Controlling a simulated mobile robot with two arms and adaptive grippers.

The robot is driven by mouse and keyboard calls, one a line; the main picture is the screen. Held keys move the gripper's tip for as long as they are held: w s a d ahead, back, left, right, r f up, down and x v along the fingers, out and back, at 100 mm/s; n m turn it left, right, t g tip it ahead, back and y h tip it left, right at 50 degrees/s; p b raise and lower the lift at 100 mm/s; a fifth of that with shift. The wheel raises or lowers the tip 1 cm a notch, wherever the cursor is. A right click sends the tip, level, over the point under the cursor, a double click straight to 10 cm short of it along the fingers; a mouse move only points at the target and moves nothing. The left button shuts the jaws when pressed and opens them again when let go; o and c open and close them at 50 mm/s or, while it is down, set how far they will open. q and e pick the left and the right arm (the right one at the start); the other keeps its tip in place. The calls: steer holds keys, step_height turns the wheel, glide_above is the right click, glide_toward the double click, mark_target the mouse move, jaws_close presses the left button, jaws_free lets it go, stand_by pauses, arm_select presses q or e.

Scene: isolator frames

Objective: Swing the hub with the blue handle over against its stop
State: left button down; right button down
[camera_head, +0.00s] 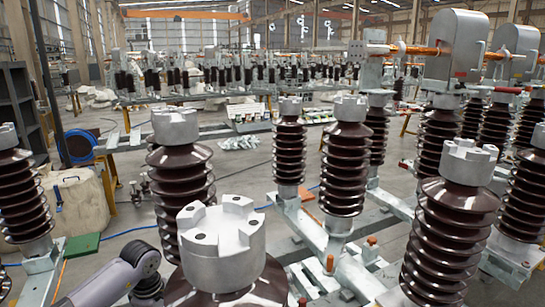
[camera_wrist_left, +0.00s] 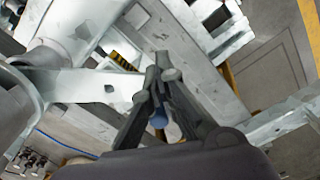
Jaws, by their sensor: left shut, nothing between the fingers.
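My left gripper (camera_wrist_left: 158,75) is in the left wrist view, its two dark fingers meeting at the tips with nothing pinched between them. A small blue piece (camera_wrist_left: 158,119), which looks like the blue handle, shows through the gap lower between the fingers. Most of it is hidden by them, and I cannot tell whether they touch it. A pale metal arm (camera_wrist_left: 85,87) with a round grey part at its left end lies left of the fingers; I cannot tell whether this is the hub. In the head view my left arm comes in at the bottom left, with its gripper not visible. My right gripper is not in view.
A large insulator with a silver cap (camera_head: 222,243) stands close in front, right of my left arm. More brown insulators (camera_head: 440,235) stand on pale steel beams (camera_head: 350,278) to the right. A green block (camera_head: 82,246) lies at the left.

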arm_select(q)
steer(key=shift+a, duration=0.1)
stand_by(0.6)
steer(key=shift+w+a+b, duration=0.35)
steer(key=shift+a+b, duration=0.2)
steer(key=shift+a, duration=0.25)
steer(key=shift+d, duration=0.1)
steer(key=shift+s+d, duration=0.35)
steer(key=shift+d, duration=0.45)
step_height(320, 180, up, 9)
steer(key=p, duration=0.5)
